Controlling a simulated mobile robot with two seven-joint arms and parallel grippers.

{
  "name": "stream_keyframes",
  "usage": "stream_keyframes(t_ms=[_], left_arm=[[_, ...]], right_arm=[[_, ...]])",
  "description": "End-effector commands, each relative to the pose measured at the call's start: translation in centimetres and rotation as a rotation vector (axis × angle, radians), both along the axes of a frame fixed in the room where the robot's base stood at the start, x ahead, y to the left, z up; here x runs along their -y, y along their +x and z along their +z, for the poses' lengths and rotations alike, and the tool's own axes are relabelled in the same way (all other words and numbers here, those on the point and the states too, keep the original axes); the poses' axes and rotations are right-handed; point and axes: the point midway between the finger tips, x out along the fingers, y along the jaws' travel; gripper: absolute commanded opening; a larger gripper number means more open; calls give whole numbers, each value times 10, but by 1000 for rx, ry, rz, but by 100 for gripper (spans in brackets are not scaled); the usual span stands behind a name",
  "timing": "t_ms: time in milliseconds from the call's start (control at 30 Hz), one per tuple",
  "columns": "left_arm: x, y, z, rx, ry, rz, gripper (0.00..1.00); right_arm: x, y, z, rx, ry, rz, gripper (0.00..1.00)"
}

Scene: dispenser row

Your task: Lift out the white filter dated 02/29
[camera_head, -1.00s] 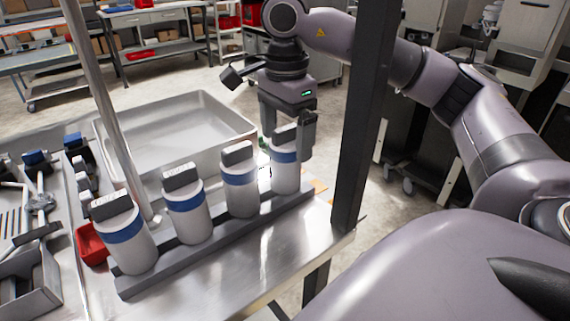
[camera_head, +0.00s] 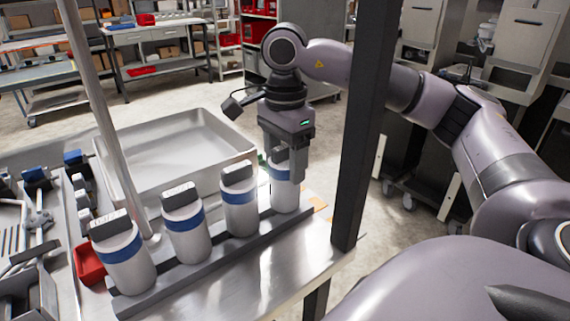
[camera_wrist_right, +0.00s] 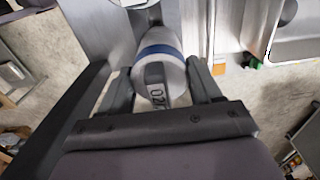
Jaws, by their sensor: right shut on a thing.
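Several white filters with blue bands and dark grey caps stand upright in a row in the head view. The rightmost filter (camera_head: 284,198) is in my right gripper (camera_head: 286,170), whose fingers are shut around its upper part. It still sits at the rail in the head view. In the right wrist view the held filter (camera_wrist_right: 158,65) shows between the fingers (camera_wrist_right: 160,85). Its cap label begins "02"; the rest is hidden. The other filters are the left one (camera_head: 125,262), the second (camera_head: 187,236) and the third (camera_head: 239,208); their labels are too small to read. My left gripper is not in view.
A dark rail (camera_head: 160,292) runs along the filter bases on the metal table. A large empty grey tray (camera_head: 150,190) lies behind the row. A dark upright post (camera_head: 357,140) stands right of my gripper, and a slanted metal pole (camera_head: 105,120) stands at left. A red bin (camera_head: 90,266) sits at left.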

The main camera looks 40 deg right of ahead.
Motion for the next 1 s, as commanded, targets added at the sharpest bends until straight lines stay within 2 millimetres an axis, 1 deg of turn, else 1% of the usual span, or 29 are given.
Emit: stream_keyframes(t_ms=[167, 367, 667, 833, 900, 1000], left_arm=[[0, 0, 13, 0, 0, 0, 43], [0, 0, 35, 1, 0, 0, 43], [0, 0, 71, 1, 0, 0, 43], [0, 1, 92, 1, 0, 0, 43], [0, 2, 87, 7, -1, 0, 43], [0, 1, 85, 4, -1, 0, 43]], right_arm=[[0, 0, 16, 2, 1, 0, 24], [0, 0, 42, 1, 1, 0, 24], [0, 0, 87, 0, 1, 1, 24], [-1, 1, 121, 3, 2, 1, 24], [0, 1, 124, 5, 0, 0, 24], [0, 1, 138, 6, 1, 0, 24]])
